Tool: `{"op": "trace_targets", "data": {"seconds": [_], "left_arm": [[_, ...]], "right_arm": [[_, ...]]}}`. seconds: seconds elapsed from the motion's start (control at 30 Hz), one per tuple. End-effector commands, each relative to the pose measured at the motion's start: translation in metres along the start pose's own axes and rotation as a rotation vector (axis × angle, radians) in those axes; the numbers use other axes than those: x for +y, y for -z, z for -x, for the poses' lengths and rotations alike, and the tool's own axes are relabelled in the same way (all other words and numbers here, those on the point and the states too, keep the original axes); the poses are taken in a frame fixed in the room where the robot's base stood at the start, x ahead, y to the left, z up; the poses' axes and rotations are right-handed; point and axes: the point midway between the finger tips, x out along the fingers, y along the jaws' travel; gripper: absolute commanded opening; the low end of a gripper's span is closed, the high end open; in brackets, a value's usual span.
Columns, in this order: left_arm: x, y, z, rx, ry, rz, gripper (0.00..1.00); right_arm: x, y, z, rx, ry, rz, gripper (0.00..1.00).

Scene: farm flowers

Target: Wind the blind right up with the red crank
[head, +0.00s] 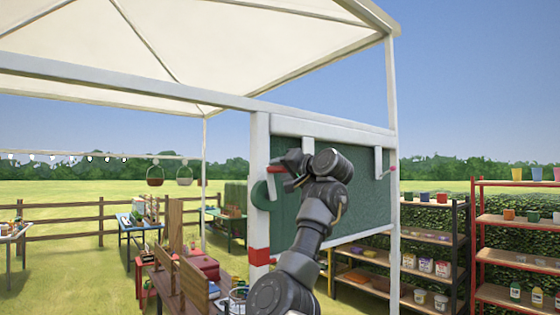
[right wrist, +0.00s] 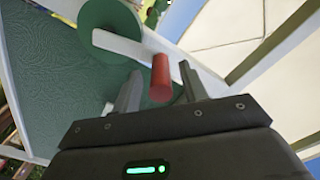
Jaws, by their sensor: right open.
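The dark green blind (head: 358,203) hangs from a white top rail (head: 325,128) on the stall frame; its slanting lower edge shows above the shelves. A green disc (head: 260,195) sits at the blind's left post. The red crank handle (head: 276,169) is beside the disc, partly hidden by my right gripper (head: 284,162). In the right wrist view, the red handle (right wrist: 160,80) stands on a white crank arm (right wrist: 118,44) by the green disc (right wrist: 108,20). My right gripper's open fingers (right wrist: 160,88) are on either side of the handle, with gaps visible. My left gripper is out of view.
White posts (head: 393,100) and a canvas roof frame the stall. A bench with wooden boards (head: 196,285) stands below left. A dark shelf (head: 430,238) and a red shelf (head: 515,220) with pots stand at right. A red band (head: 260,256) marks the left post.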

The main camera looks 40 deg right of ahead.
Motion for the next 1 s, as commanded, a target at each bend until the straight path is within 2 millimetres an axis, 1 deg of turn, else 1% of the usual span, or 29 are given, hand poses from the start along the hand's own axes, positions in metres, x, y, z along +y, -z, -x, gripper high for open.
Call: {"op": "trace_targets", "data": {"seconds": [0.03,0.17,0.43,0.47,0.77,0.9,0.93,1.0], "left_arm": [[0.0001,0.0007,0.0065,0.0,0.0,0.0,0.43],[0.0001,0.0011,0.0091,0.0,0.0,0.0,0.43],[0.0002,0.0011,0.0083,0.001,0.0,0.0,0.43],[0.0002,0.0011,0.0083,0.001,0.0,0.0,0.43],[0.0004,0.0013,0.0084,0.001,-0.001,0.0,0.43],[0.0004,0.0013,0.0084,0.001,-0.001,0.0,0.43],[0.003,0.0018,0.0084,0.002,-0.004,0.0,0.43],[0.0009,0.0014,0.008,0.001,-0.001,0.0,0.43]], "right_arm": [[-0.0019,0.0017,-0.0046,-0.002,-0.001,0.0,0.43],[-0.0002,0.0,-0.0114,-0.001,0.0,0.0,0.43],[0.0007,-0.0009,-0.0125,0.0,0.0,0.0,0.43],[0.0007,-0.0009,-0.0124,0.0,0.0,0.0,0.41],[0.0008,-0.0005,-0.012,0.0,0.0,0.0,0.01],[0.0009,-0.0004,-0.0119,0.001,0.0,0.0,0.0],[0.0031,0.0023,-0.0119,0.0,0.0,-0.001,0.0],[0.0022,0.0007,-0.0116,0.001,-0.001,0.001,0.0]]}}
